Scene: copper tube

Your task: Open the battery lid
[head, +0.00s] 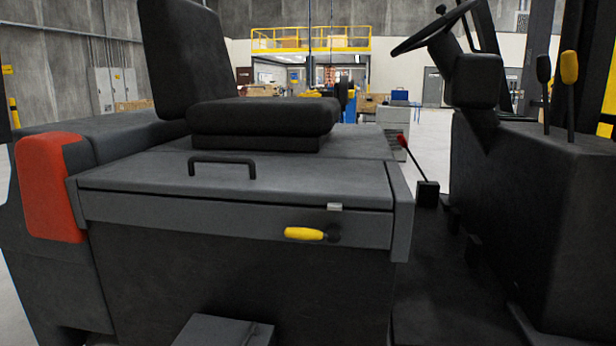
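The battery lid (300,184) is a dark grey flat panel on the side of a forklift, below the seat. It looks closed, with a thin dark gap along its front edge. A black bar handle (222,160) stands on top of the lid, left of its middle. A yellow lever (305,233) with a dark pivot sits on the front face below the lid. A small light-grey latch piece (334,206) sits at the lid's front edge above the lever. Neither of my grippers is in the head view.
The black seat (262,116) stands just behind the lid. A red panel (48,187) is at the left. The steering wheel (432,27) and a red-tipped lever (411,155) are to the right. A dark step (224,332) juts out at the bottom.

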